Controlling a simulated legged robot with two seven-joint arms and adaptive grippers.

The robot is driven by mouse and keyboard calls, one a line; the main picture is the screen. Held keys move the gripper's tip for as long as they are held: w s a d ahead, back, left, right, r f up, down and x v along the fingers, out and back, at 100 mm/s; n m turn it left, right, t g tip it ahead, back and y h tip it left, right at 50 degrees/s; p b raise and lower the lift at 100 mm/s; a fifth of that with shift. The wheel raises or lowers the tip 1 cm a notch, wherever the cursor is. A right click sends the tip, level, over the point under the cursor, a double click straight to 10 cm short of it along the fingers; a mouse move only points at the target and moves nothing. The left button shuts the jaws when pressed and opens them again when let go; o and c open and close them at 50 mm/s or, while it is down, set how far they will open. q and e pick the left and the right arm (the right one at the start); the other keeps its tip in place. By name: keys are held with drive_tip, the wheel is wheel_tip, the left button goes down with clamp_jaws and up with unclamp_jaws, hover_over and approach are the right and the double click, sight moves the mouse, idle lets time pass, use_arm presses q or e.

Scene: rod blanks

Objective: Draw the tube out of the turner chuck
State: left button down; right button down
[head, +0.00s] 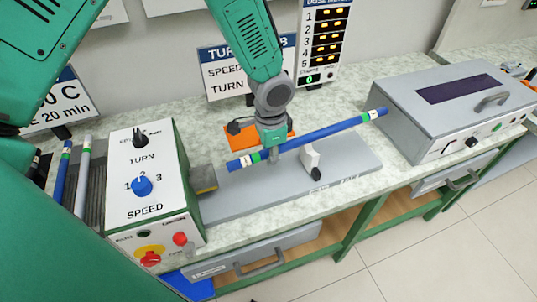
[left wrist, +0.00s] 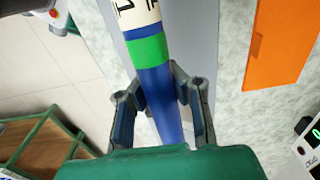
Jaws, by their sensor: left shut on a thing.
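The turner (head: 122,209) is a white-faced green box with knobs at the left in the head view. Its chuck (head: 204,180) sticks out on the right side. A long blue tube (head: 322,133) with green and white bands lies slantwise above the grey bed. Its left end appears clear of the chuck. My left gripper (head: 272,154) is shut on the tube nearer its left end. In the left wrist view the two fingers (left wrist: 160,100) flank the blue tube (left wrist: 158,90), below its green band. My right gripper is not in view.
A white support with a black knob (head: 311,160) stands on the grey bed (head: 345,172) below the tube. A grey metal box (head: 415,115) stands to the right, near the tube's far end. Other rods (head: 82,175) lie left of the turner. An orange block (head: 240,137) is behind.

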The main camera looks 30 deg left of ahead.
use_arm(q)
drive_tip(key=r+p, duration=0.1)
drive_tip(key=r, duration=0.1)
drive_tip(key=shift+d+r+p, duration=0.35)
drive_tip(key=shift+p, duration=0.05)
drive_tip(key=r+p, duration=0.1)
drive_tip(key=a+r+p, duration=0.1)
drive_tip(key=r+p, duration=0.1)
drive_tip(key=shift+r+p, duration=0.3)
drive_tip(key=shift+r, duration=0.2)
drive_tip(key=shift+d, duration=0.35)
